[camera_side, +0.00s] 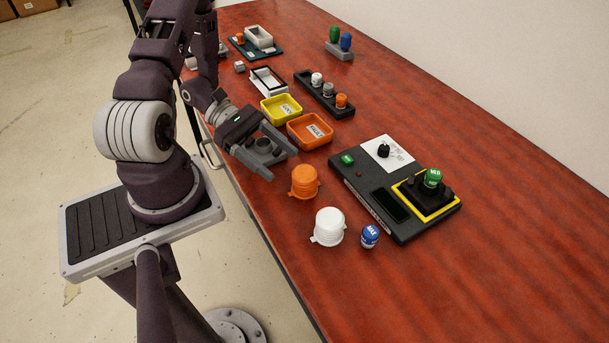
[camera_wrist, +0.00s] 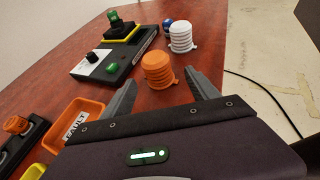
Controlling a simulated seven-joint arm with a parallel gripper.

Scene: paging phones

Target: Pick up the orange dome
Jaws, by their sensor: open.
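The orange dome (camera_side: 304,181) stands upright on the red table, a ribbed cylinder with small tabs at its base. My gripper (camera_side: 284,164) is open and empty, just left of and behind the dome in the side view. In the wrist view the dome (camera_wrist: 158,70) shows ahead of and between the two spread fingers of my gripper (camera_wrist: 160,92). The fingers do not appear to touch it.
A white dome (camera_side: 328,227) and a blue knob (camera_side: 370,236) stand nearby. A dark panel (camera_side: 372,203) with a green knob lies right of the orange dome. Orange (camera_side: 327,138) and yellow (camera_side: 271,118) trays sit behind. The table's right front is clear.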

